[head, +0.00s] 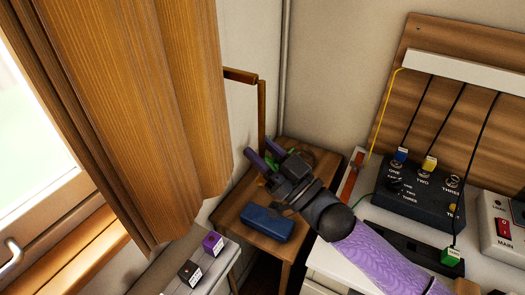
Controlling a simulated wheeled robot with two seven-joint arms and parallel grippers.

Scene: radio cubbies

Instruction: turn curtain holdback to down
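The curtain holdback (261,105) is a brown L-shaped bar. Its short arm comes out from the wall beside the curtain's edge, and its long part hangs down from the corner at the outer end. The brown curtain (185,90) hangs at the left, by the window. My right gripper (259,147) has purple fingers spread apart, near the lower end of the long part. I cannot tell whether a finger touches the bar, and its lowest end is partly hidden by the gripper. My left gripper is out of view.
Below the gripper is a small wooden table (227,208) with a blue case (265,223) and a green item partly hidden by the gripper. At right, a white surface holds a black switch box (412,205). Purple (212,242) and black blocks sit on a grey ledge.

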